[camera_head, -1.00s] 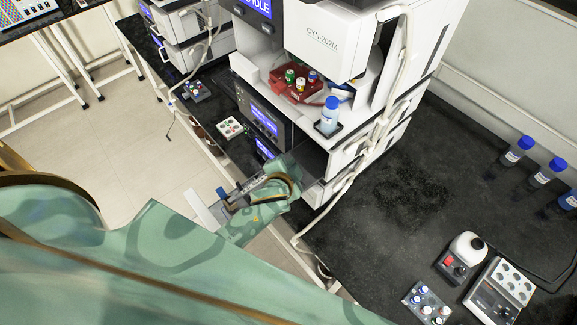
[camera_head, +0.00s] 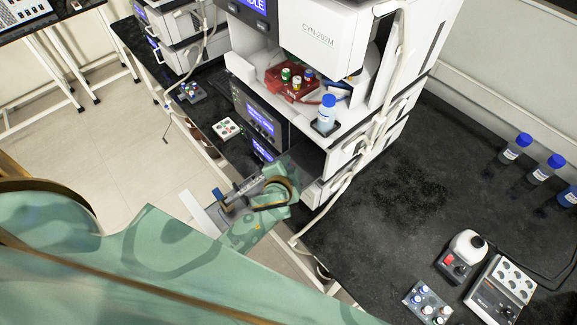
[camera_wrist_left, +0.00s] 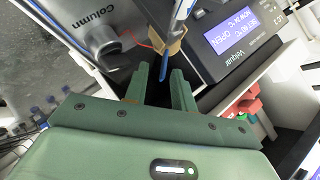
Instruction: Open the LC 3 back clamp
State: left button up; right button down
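The LC 3 unit shows in the left wrist view as a dark panel with a lit blue display (camera_wrist_left: 232,36). Beside it a tan clamp-like piece (camera_wrist_left: 170,45) sits around a thin silver column (camera_wrist_left: 184,12) with a blue tip (camera_wrist_left: 163,70). I cannot tell whether this is the back clamp or whether it is open. My left gripper (camera_wrist_left: 156,82) has its green fingers apart, with the blue tip in front of the gap and nothing visibly held. In the head view my left gripper (camera_head: 232,200) is beside the lowest part of the instrument stack, partly hidden. My right gripper is not visible.
The white instrument stack (camera_head: 330,35) carries a red vial rack (camera_head: 290,82) and a blue-capped bottle (camera_head: 327,112). Bottles, a mixer and vial blocks stand on the black bench (camera_head: 400,200) at right.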

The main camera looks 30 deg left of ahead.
pick_arm(q)
jog(key=v, duration=1.6)
jog(key=shift+s, duration=0.25)
jog(key=shift+d, duration=0.15)
